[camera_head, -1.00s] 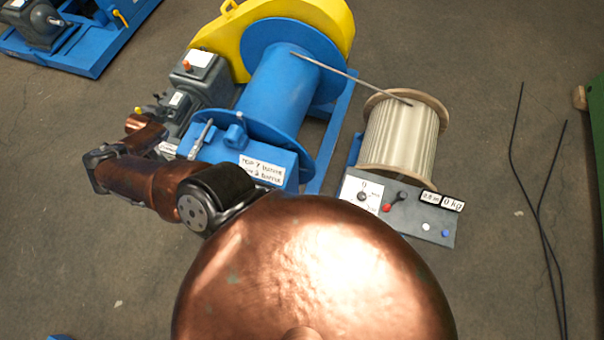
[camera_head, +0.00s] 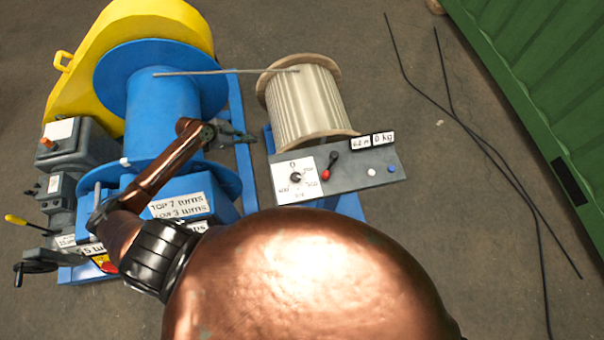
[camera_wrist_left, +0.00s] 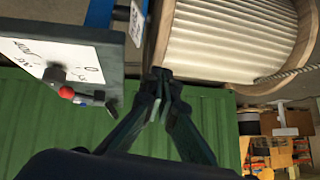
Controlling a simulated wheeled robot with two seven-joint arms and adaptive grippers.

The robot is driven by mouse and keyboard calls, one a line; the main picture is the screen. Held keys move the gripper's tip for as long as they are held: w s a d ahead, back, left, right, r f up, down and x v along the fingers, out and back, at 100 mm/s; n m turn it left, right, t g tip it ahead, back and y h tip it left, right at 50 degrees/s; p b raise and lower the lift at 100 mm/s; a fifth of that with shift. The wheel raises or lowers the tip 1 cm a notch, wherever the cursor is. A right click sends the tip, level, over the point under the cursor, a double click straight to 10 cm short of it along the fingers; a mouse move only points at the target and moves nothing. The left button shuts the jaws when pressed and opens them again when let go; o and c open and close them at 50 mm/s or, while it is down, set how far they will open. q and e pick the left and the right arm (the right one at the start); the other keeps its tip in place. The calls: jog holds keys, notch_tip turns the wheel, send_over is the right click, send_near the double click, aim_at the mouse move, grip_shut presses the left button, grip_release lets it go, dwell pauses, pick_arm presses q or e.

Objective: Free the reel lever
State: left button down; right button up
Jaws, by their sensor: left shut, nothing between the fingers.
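A small lever with a red knob (camera_head: 326,172) stands on the grey control panel (camera_head: 362,177) in front of the rope reel (camera_head: 303,105). In the left wrist view the red knob (camera_wrist_left: 66,92) is left of my fingers, apart from them. My left gripper (camera_head: 248,138) is shut and empty, between the blue winch drum (camera_head: 160,112) and the panel, left of the lever. In the left wrist view its fingertips (camera_wrist_left: 160,74) are together in front of the reel's wooden flange (camera_wrist_left: 157,42). My right gripper is out of view.
A grey rope (camera_head: 215,72) spans from drum to reel. The winch has a yellow guard (camera_head: 95,60) and a yellow-tipped lever (camera_head: 15,219). Black cables (camera_head: 470,140) lie on open floor at right, beside a green container (camera_head: 540,90).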

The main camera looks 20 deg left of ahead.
aim_at(313, 175)
pick_arm(q)
jog(key=s+d+r+m+g+h, duration=0.1)
jog(key=d, duration=0.5)
jog(key=s+d+r+m+g+h+b, duration=0.1)
jog(key=d+m+g, duration=0.1)
jog(key=d, duration=0.4)
jog(key=s+d+m+g+h, duration=0.1)
jog(key=d, duration=0.5)
jog(key=shift+s+d+r+g+b, duration=0.3)
jog(key=shift+s+d+r, duration=0.05)
jog(key=shift+d+r, duration=0.05)
jog(key=shift+s+d+r+m, duration=0.1)
jog(key=shift+s+d+m, duration=0.05)
jog(key=shift+d+m, duration=0.15)
jog(key=p+x, duration=0.1)
jog(key=x, duration=0.9)
jog(key=shift+r, duration=0.1)
